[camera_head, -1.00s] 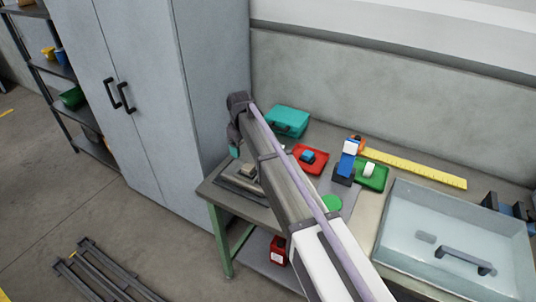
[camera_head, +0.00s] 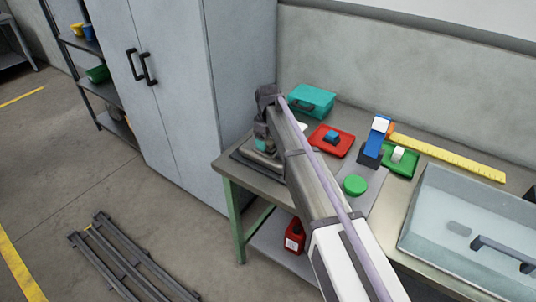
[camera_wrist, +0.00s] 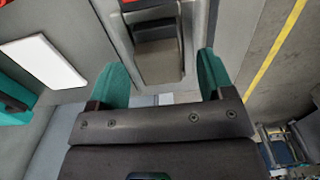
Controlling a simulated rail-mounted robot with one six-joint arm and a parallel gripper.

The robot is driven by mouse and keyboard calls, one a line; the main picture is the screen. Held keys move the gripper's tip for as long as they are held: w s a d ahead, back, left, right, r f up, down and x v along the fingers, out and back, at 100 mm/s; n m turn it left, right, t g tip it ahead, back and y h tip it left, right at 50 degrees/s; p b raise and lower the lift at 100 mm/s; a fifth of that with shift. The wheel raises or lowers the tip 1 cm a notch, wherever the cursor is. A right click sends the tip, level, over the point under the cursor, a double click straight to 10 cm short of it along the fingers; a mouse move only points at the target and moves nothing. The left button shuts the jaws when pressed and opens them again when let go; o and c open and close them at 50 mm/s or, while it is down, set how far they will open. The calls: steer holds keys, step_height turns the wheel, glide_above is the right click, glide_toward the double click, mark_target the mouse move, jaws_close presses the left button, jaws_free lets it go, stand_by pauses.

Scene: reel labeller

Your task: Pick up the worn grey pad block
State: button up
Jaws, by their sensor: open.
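A grey-brown block (camera_wrist: 158,62), which looks like the worn grey pad block, sits in a grey holder (camera_wrist: 197,30) in the wrist view. My gripper (camera_wrist: 162,78) is open, its two teal fingertips apart near the block's two sides, with nothing held. I cannot tell whether the fingertips are level with the block. In the head view my gripper (camera_head: 262,145) is over the dark flat tray (camera_head: 246,156) at the table's left end, and my arm and gripper hide the block.
A teal case (camera_head: 312,99) stands behind, with a red tray (camera_head: 345,149) holding a blue block.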

steer(key=shift+f, duration=0.85)
steer(key=shift+r, duration=0.25)
steer(key=c, duration=1)
